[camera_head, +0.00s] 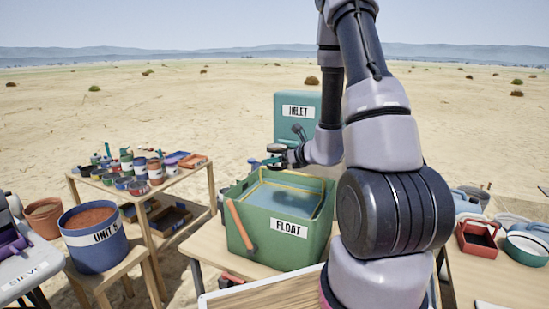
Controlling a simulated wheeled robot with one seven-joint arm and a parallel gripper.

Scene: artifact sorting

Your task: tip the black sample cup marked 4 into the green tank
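The green tank (262,247) labelled FLOAT stands on a wooden table in the middle, with water inside and an orange strip on its front. My gripper (268,160) is above the tank's back left rim, at the end of my arm, which reaches in from the right. A small dark round shape (277,148) shows at the gripper; it may be the black cup, but no 4 is readable. The fingers are too small to tell open from shut. Several small cups (127,162) stand on the left table, and no marking 4 can be read among them.
A teal box (297,111) labelled INLET stands behind the tank. A blue bucket (95,248) marked UNIT 8 is on a stool at left. A red tray (478,237) and a teal-rimmed pan (527,247) lie on the right table.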

